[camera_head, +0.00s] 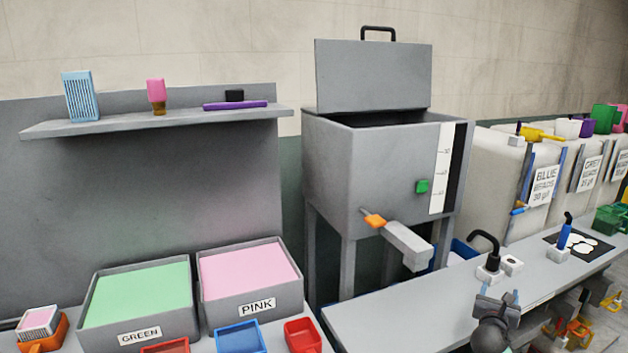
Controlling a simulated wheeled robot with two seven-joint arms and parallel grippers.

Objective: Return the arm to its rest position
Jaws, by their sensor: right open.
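My right gripper (497,299) shows at the lower right, its arm coming up from the bottom edge. Its two fingers are apart with nothing between them. My left gripper and arm are not in view.
A grey hopper (335,165) with raised lid and spout (408,243) stands mid-view. Bins labelled GREEN (140,338) and PINK (257,306) sit left, beneath a shelf (160,121). Labelled bead containers (497,180) line the right. The counter's left part is clear.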

